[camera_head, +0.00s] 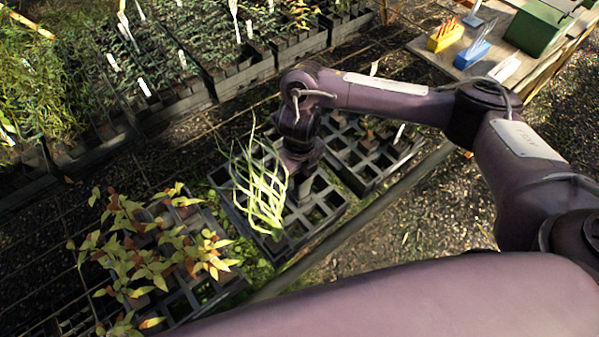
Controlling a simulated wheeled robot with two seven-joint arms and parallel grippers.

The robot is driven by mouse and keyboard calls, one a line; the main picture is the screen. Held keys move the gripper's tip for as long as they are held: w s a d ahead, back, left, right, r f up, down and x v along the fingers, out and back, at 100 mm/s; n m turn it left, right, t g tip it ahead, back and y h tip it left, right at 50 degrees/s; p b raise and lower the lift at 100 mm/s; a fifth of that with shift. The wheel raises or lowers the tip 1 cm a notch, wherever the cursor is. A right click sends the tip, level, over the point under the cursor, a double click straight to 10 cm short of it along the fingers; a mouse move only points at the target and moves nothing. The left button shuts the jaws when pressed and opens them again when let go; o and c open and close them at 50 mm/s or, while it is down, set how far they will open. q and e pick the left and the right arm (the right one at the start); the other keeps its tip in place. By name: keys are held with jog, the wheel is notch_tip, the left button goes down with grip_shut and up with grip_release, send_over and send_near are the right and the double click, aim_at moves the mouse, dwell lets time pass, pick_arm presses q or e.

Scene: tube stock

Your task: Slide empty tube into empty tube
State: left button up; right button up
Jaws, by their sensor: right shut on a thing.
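My right gripper (304,172) points down over a black tray (328,218) of square cells in the middle of the view. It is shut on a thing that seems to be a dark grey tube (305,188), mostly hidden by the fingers. I cannot tell whether this tube is inside a cell or just above it. Many of the tray's cells look empty. A plant with long, thin, pale green leaves (262,195) stands in the same tray, just left of the gripper, and its leaves overlap the gripper. My left gripper is not in view.
A tray of yellow-green and reddish seedlings (197,299) is at lower left. Another cell tray (385,165) adjoins behind my wrist. Crates of seedlings (245,76) line the back. A wooden table (433,42) with yellow and blue blocks stands at upper right.

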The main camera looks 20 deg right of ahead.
jog(key=shift+f+b, duration=1)
jog(key=shift+f, duration=0.3)
jog(key=o, duration=1.3)
jog(key=shift+c, duration=0.2)
jog(key=shift+r, duration=0.1)
notch_tip(320, 180, up, 8)
jog(key=p, duration=0.1)
jog(key=shift+f, duration=0.2)
